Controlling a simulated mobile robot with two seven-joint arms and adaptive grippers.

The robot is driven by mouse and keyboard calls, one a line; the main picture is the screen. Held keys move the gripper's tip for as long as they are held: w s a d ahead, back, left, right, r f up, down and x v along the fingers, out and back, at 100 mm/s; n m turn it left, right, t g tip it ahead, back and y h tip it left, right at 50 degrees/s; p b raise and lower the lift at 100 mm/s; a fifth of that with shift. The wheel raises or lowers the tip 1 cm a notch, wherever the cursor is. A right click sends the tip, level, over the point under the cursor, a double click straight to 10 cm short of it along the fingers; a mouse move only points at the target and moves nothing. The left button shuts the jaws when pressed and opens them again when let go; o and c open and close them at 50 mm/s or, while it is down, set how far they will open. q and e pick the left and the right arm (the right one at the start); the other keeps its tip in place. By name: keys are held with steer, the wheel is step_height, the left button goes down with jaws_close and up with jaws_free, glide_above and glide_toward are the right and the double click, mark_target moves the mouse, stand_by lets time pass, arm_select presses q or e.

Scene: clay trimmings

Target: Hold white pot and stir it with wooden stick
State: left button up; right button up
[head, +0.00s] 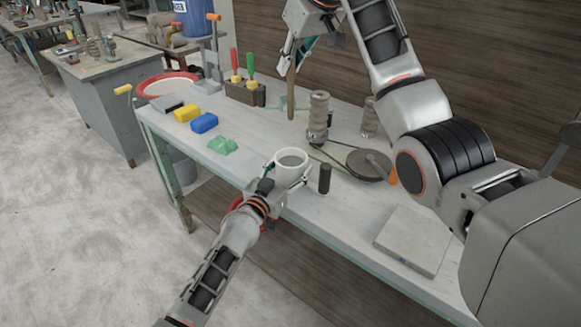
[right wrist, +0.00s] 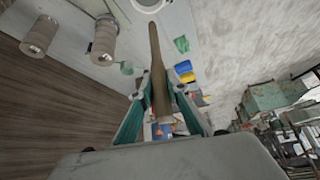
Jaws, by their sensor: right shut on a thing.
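The white pot (head: 291,164) stands upright near the front edge of the workbench, with a greyish content inside. My left gripper (head: 289,172) has its fingers on either side of the pot; whether they press on it I cannot tell. My right gripper (head: 298,48) is shut on the wooden stick (head: 291,95) above the back of the bench. The stick hangs nearly upright, apart from the pot, behind it in the head view. In the right wrist view the stick (right wrist: 156,55) runs out from between the fingers (right wrist: 157,88), and the pot is partly cut off at the top edge (right wrist: 148,5).
A dark cylinder (head: 324,179) stands just right of the pot. Behind are a ribbed clay column (head: 318,115) and a round wheel (head: 368,165). Green (head: 222,146), blue (head: 204,122) and yellow (head: 187,112) pieces lie left. A grey slab (head: 414,240) lies right.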

mark_target(293, 90)
stand_by(0.4)
steer(key=shift+w+d+f, duration=0.15)
steer(key=shift+d+f, duration=0.2)
steer(key=shift+f, duration=0.05)
steer(key=shift+t+y, duration=0.4)
steer(key=shift+t, duration=0.5)
steer(key=f, duration=0.1)
steer(key=s+f, duration=0.2)
steer(key=f, duration=0.1)
steer(key=shift+d, duration=0.35)
steer(key=shift+s+a+f, duration=0.1)
steer(key=shift+s+f, duration=0.35)
steer(key=shift+f, duration=0.15)
step_height(293, 90, down, 12)
steer(key=shift+r, duration=0.2)
steer(key=shift+w, duration=0.1)
